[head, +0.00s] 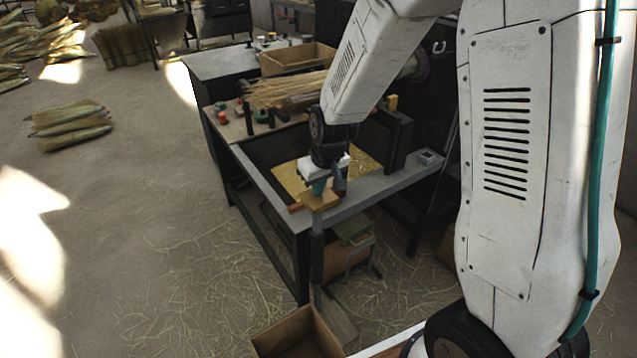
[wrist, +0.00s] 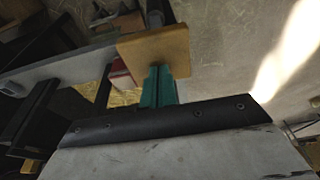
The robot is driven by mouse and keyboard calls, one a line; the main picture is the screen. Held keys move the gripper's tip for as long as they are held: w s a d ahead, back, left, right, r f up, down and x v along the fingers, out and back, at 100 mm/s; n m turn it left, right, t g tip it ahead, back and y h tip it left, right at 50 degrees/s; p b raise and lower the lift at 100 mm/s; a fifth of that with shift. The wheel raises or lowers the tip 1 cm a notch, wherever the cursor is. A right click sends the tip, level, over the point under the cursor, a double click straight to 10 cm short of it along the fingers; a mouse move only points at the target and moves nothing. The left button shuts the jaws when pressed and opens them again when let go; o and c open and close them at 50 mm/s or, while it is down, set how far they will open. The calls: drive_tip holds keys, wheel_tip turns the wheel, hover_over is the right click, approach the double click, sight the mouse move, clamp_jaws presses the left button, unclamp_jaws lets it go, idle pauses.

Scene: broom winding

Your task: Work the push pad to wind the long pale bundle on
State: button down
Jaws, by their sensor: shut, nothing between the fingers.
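The push pad looks to be the tan wooden block (head: 322,201) at the front corner of the bench. It also shows in the wrist view (wrist: 185,47), just beyond my fingertips. My gripper (head: 318,187) is shut and empty, with its teal fingers (wrist: 158,86) at the pad's near edge. They look close to it or touching; I cannot tell which. The long pale bundle (head: 285,91) lies across the bench behind my gripper, its right end partly hidden by my arm. The pad's mounting is mostly hidden.
The grey bench rail (head: 272,194) runs around a yellowish straw-covered panel (head: 289,179). A wooden tray (head: 296,60) stands at the back. An open box (head: 297,335) sits on the straw-strewn floor in front. More bundles (head: 70,125) lie at the left, where the floor is mostly clear.

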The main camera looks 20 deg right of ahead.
drive_tip(key=shift+s+f, duration=0.1)
drive_tip(key=shift+f, duration=3.5)
drive_tip(key=shift+r, duration=0.1)
wheel_tip(320, 180, up, 9)
drive_tip(key=shift+r, duration=0.15)
drive_tip(key=s+d+r, duration=0.1)
drive_tip(key=s+r, duration=1.1)
drive_tip(key=r, duration=0.1)
drive_tip(key=s+d+r+m, duration=0.1)
drive_tip(key=s+r, duration=0.2)
drive_tip(key=s, duration=0.5)
drive_tip(key=s+d+r+m+g, duration=0.1)
drive_tip(key=s+r, duration=0.2)
drive_tip(key=s, duration=0.6)
drive_tip(key=shift+r+g+h, duration=0.2)
drive_tip(key=shift+g+h, duration=0.1)
